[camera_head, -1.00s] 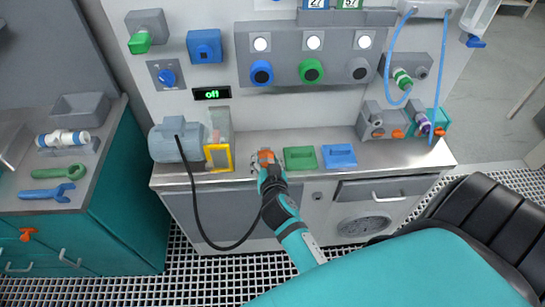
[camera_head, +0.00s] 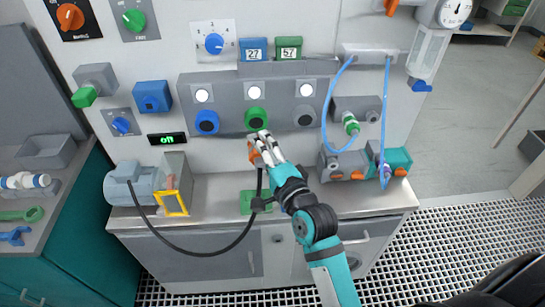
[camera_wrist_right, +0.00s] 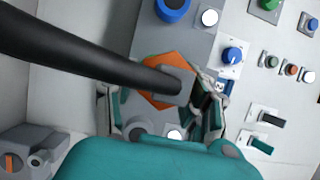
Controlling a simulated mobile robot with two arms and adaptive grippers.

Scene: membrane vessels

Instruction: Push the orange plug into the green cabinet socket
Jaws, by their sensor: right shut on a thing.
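My right gripper (camera_head: 259,143) is shut on the orange plug (camera_head: 253,153), which it holds above the counter, just below the socket row. The black cable hangs from the plug to the blue-grey motor. In the right wrist view the plug (camera_wrist_right: 158,72) shows as an orange block with the thick black cable (camera_wrist_right: 85,52) leading away; one gripper finger (camera_wrist_right: 208,103) is beside it. The green socket (camera_head: 256,118), a green ring with a black centre, sits between a blue and a grey socket. The plug appears a little below it and apart. My left gripper is out of view.
The blue socket (camera_head: 207,122) and grey socket (camera_head: 305,117) flank the green one. The motor (camera_head: 137,186) stands on the counter at left. A green tray (camera_head: 246,204) lies below my arm. Light-blue hoses (camera_head: 328,108) and valves are at right.

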